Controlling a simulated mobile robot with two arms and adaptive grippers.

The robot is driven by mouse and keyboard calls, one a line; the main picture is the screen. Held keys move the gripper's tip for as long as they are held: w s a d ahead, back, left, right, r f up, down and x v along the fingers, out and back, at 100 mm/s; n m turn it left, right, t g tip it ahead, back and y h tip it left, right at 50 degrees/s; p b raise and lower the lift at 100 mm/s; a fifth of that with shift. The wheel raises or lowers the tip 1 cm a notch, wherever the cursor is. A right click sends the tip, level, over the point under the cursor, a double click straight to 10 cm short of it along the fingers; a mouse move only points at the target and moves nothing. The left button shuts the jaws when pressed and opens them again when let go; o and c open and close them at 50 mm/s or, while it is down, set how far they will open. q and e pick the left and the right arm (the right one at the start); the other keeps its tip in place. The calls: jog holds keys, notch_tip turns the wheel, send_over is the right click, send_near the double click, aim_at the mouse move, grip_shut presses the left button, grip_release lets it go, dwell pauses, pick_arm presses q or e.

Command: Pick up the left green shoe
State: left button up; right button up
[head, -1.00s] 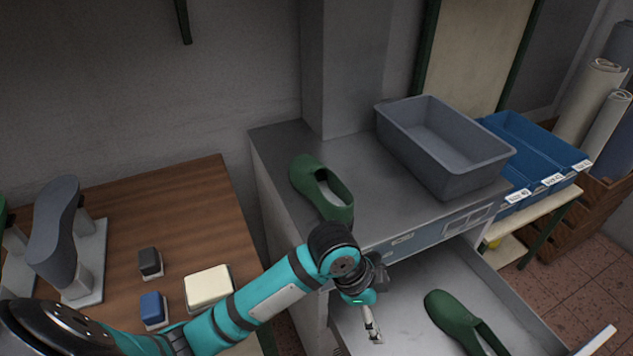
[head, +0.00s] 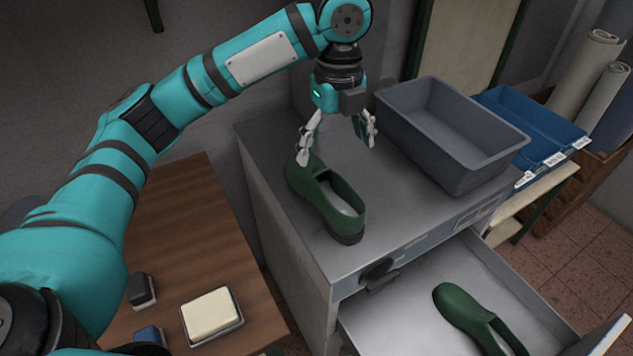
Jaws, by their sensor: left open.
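One green shoe (head: 322,205) stands on the grey metal cabinet top (head: 395,215), its toe toward the back and its heel toward the front edge. A second green shoe (head: 474,318) lies in the open drawer (head: 405,322) below. My left gripper (head: 337,152) is open and points down above the toe of the shoe on the cabinet, one finger at its left side and the other to its right. I cannot tell whether a finger touches the shoe. My right gripper is not in view.
A grey bin (head: 452,140) stands right of the shoe on the cabinet, close to my gripper. Blue bins (head: 530,125) stand farther right. A wooden table (head: 190,235) at left holds a cream block (head: 211,312) and small brushes or blocks (head: 139,288).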

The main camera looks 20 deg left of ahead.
aim_at(334, 188)
pick_arm(q)
notch_tip(334, 188, down, 10)
jog(key=shift+d+f+p, duration=0.1)
jog(key=shift+p, duration=0.35)
jog(key=shift+f, duration=0.4)
jog(key=f, duration=0.2)
jog(key=d+f+p, duration=0.1)
jog(key=f, duration=0.1)
jog(key=shift+w+f, duration=0.15)
jog(key=shift+f, duration=0.05)
jog(key=shift+a+f, duration=0.1)
jog(key=shift+f, duration=0.2)
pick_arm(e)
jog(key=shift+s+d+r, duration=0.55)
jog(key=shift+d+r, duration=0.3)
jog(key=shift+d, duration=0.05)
pick_arm(q)
jog(key=shift+c, duration=0.4)
jog(key=shift+c, duration=1.1)
jog(key=c, duration=1.4)
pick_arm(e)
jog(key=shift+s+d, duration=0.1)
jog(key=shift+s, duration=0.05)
